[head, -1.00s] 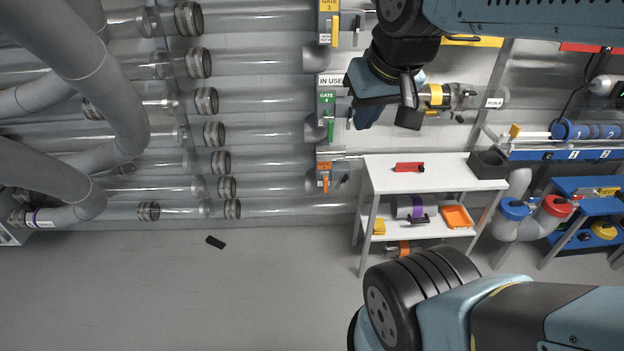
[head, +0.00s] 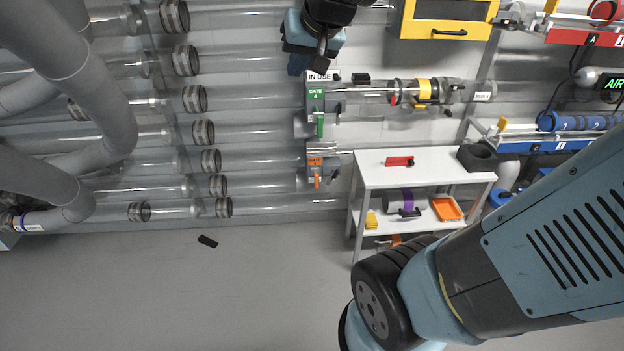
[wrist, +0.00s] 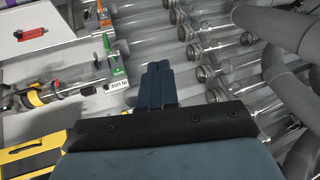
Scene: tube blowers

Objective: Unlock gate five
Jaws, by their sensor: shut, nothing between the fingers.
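An orange-marked gate (head: 314,162) sits on the lowest of the tubes left of the white table in the head view. Its orange handle hangs down, and its number is too small to read. It shows in the wrist view at the top (wrist: 104,17). Above it is the green gate 4 (head: 317,105) with an "IN USE" sign; it also shows in the wrist view (wrist: 115,66). My gripper (head: 297,66) is above gate 4 in the head view, apart from the orange gate. In the wrist view its fingers (wrist: 158,68) are together and empty.
A white table (head: 425,165) carries a red object (head: 399,161) and a dark block. Its lower shelf holds an orange tray (head: 446,209). A yellow cabinet (head: 448,18) hangs at the top. Clear tubes with grey collars fill the left. A small black object (head: 207,241) lies on open floor.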

